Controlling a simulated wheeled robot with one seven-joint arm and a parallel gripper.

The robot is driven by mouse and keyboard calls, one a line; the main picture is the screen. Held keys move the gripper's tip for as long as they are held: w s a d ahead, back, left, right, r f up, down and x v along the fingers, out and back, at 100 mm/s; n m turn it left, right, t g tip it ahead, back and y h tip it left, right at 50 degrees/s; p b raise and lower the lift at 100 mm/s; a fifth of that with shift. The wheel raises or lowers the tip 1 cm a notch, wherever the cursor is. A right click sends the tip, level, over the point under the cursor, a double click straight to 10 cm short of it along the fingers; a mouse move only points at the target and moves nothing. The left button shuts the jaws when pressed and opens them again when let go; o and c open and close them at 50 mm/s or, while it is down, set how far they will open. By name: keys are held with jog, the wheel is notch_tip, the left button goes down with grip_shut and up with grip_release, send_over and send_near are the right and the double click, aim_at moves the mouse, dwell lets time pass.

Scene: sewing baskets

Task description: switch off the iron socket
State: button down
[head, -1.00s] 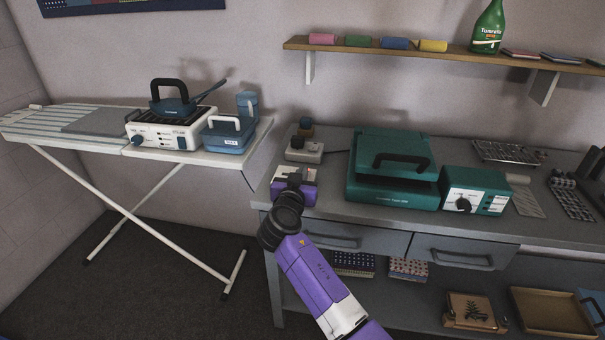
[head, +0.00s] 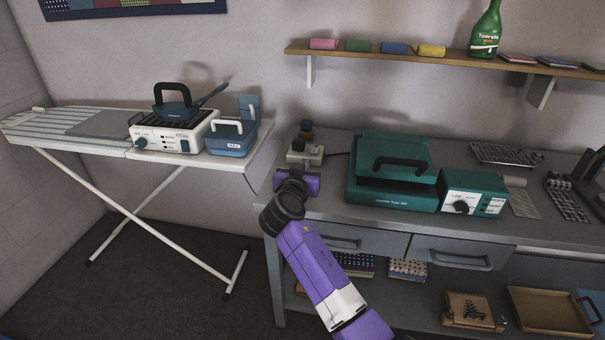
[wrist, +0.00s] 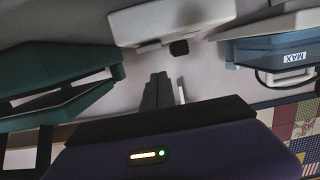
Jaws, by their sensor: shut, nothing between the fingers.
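My gripper (head: 298,167) is in front of the block in the head view. Its dark fingers (wrist: 159,88) are together and empty, pointing at the block with a small apparent gap; contact cannot be told. The blue iron (head: 178,112) rests on a white station (head: 160,138) on the ironing board.
A green press (head: 390,178) stands on the workbench right of the socket, with a green control box (head: 474,192) beside it. The ironing board (head: 85,128) with a blue tank (head: 230,139) is to the left. A wall shelf (head: 450,58) hangs above.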

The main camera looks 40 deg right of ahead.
jog(key=s+a+r, duration=0.4)
jog(key=s+a, duration=0.1)
jog(key=a, duration=0.2)
jog(key=shift+s+a, duration=0.15)
jog(key=shift+s, duration=0.2)
jog(key=shift+r, duration=0.15)
